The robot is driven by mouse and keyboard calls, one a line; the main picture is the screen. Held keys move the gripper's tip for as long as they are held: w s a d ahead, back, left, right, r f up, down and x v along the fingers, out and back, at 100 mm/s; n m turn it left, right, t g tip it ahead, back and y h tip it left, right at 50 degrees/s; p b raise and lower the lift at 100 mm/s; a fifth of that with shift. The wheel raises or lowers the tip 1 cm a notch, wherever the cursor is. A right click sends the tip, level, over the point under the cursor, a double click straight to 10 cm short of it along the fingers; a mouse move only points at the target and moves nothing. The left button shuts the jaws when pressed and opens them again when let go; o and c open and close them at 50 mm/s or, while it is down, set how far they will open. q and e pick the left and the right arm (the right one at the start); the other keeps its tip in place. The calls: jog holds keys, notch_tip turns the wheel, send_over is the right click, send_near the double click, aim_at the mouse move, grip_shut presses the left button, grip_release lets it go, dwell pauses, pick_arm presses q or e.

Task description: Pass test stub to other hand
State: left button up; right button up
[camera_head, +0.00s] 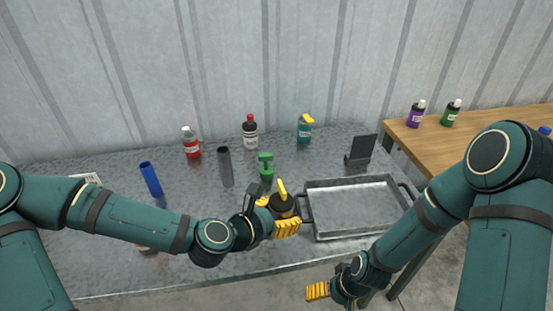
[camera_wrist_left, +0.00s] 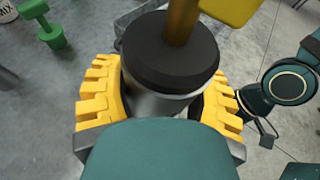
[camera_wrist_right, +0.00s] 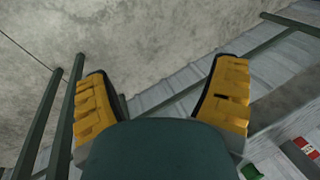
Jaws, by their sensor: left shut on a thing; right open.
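The test stub (camera_head: 283,207) is a short silver cylinder with a black collar, a brass stem and a yellow handle. My left gripper (camera_head: 278,216) is shut on it above the bench, at the tray's left front corner. In the left wrist view the stub (camera_wrist_left: 172,50) stands between the yellow fingers, its collar and stem above them. Its lower end is hidden. My right gripper (camera_head: 320,291) is low in front of the bench, apart from the stub. In the right wrist view my right gripper (camera_wrist_right: 160,75) has its fingers spread with nothing between them.
A metal tray (camera_head: 356,233) with handles lies on the grey bench (camera_head: 120,266). Behind stand a green item (camera_head: 266,167), a grey tube (camera_head: 226,168), a blue tube (camera_head: 151,180), several bottles and a black stand (camera_head: 360,149). A wooden table (camera_head: 470,142) is at right.

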jog(key=w+d+r+n+g+h, duration=0.1)
jog(key=w+d+r+n+g, duration=0.4)
jog(key=r, duration=0.4)
pick_arm(q)
jog(key=shift+d, duration=0.1)
pick_arm(e)
jog(key=w+a+r+n, duration=0.1)
jog(key=r, duration=0.1)
jog(key=w+a+r+n+t, duration=0.1)
jog(key=w+a+r+n, duration=0.2)
jog(key=r+n, duration=0.1)
jog(key=shift+w+a+r+t+h, duration=0.15)
jog(key=shift+w+a+t+h, duration=0.15)
jog(key=shift+w+a, duration=0.1)
jog(key=w+a+r+n, duration=0.2)
jog(key=a+r+n, duration=0.25)
jog(key=r, duration=0.35)
jog(key=n+t+h, duration=0.2)
jog(key=n+t, duration=0.1)
jog(key=n, duration=0.5)
send_near(278, 198)
notch_tip(278, 198, down, 8)
jog(key=shift+a+r, duration=0.1)
